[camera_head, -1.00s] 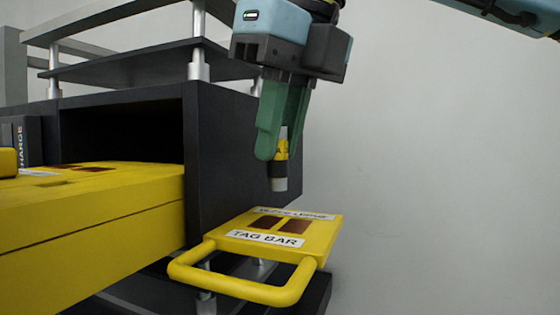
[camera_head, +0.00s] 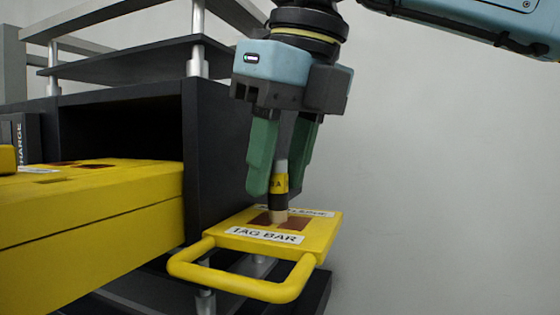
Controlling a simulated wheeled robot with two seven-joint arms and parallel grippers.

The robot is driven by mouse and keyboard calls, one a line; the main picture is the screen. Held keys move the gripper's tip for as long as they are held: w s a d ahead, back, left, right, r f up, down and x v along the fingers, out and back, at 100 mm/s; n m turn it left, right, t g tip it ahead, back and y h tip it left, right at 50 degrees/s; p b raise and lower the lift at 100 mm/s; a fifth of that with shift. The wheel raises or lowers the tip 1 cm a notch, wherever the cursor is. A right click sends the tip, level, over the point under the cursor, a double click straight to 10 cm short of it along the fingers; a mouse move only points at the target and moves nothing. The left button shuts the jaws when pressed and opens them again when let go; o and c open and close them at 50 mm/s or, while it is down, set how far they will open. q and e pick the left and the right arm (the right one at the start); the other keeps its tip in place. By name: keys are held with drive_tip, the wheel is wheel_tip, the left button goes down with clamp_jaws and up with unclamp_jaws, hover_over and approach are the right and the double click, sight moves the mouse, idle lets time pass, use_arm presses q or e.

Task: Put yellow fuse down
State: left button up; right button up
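My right gripper (camera_head: 281,186) points down above the yellow tag bar plate. Its two green fingers are on either side of the yellow fuse (camera_head: 280,184), which fills the gap between them. The fuse is a slim upright cylinder with a yellow band, dark sections and a pale lower end. That lower end overlaps the brown pads on the plate labelled TAG BAR (camera_head: 318,229); I cannot tell whether it touches. The plate has a looped yellow handle (camera_head: 235,284) at its front. My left gripper is out of view.
A dark cabinet (camera_head: 222,140) stands just left of my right gripper. A large yellow block (camera_head: 90,215) sticks out of its opening. Dark shelves (camera_head: 130,62) on pale posts are above. Grey wall and free room lie to the right.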

idle(0.3)
drive_tip(key=v, duration=1.2)
drive_tip(key=shift+r, duration=0.2)
